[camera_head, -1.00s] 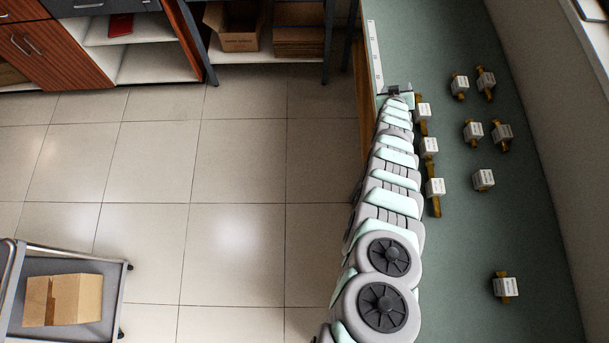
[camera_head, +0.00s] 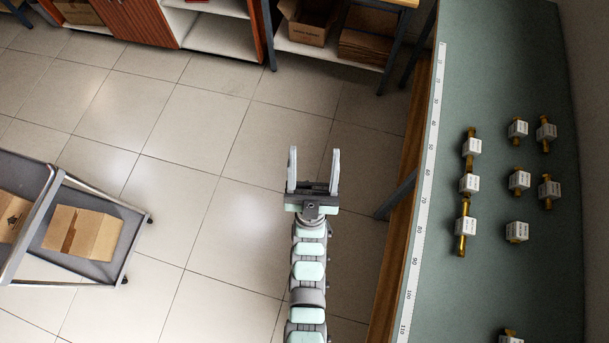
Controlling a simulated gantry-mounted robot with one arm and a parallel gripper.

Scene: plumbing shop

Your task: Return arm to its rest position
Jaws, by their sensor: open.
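My gripper (camera_head: 314,172) is over the tiled floor, left of the workbench (camera_head: 480,70). Its two pale fingers stand apart with nothing between them. My arm reaches up from the bottom edge in a nearly straight line, clear of the bench. On the bench, several brass fittings with white labelled blocks stand in the view. Some, such as this fitting (camera_head: 469,184), line up in a column near the measuring strip (camera_head: 421,200). Others, such as this fitting (camera_head: 518,180), stand apart farther right.
A grey cart (camera_head: 108,268) with a cardboard box (camera_head: 82,233) stands at the lower left. Shelves (camera_head: 345,50) with cartons and wooden cabinets (camera_head: 135,22) line the top. The bench's wooden edge (camera_head: 396,240) runs right of my arm. The floor around my gripper is open.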

